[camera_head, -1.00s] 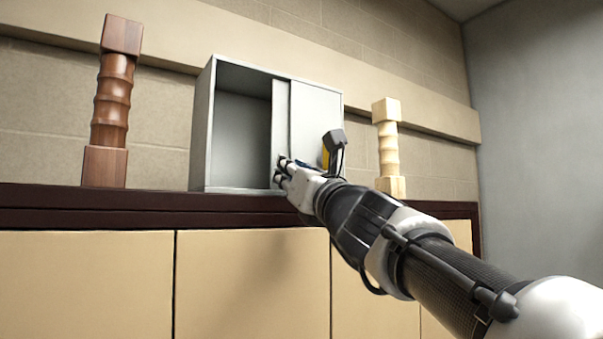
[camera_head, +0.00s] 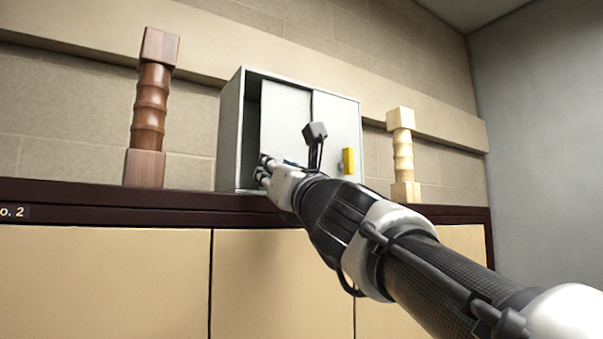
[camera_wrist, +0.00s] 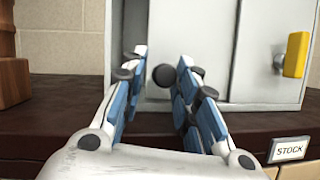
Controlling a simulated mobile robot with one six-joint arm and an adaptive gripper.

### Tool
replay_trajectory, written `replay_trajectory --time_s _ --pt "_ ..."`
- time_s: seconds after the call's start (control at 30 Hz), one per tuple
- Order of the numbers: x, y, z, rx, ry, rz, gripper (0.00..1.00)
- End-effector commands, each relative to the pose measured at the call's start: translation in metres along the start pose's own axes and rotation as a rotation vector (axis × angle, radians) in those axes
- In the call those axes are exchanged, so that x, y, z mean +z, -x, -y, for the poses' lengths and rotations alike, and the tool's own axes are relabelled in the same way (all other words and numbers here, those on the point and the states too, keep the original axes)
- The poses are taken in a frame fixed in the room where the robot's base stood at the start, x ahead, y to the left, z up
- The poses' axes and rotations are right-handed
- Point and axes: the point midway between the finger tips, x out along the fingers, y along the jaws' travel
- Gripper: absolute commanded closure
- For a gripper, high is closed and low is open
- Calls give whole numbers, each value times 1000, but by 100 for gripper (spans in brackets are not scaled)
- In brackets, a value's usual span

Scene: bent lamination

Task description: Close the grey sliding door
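A grey cabinet (camera_head: 230,135) stands on the dark ledge. Its grey sliding door (camera_head: 284,115) covers most of the left half, leaving a narrow dark gap at the left side. The door also shows in the wrist view (camera_wrist: 208,35), with a dark round knob (camera_wrist: 164,75) low near its left edge. My gripper (camera_head: 265,170) is at the lower left of the door. In the wrist view my gripper (camera_wrist: 162,58) has its blue-padded fingers apart, one on each side of the knob. Contact with the knob or door edge is unclear.
A yellow handle (camera_head: 348,161) is on the cabinet's right panel. A dark reddish turned wooden post (camera_head: 150,110) stands to the left, a pale one (camera_head: 402,155) to the right. The dark ledge (camera_head: 60,195) has bare room between the left post and cabinet.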

Motion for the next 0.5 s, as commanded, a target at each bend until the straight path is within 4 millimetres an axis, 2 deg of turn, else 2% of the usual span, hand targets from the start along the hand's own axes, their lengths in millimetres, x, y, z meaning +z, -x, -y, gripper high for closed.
replay_trajectory --time_s 0.13,0.5 --pt "0 0 0 0 0 0 59" --pt "0 3 0 1 -1 0 59"
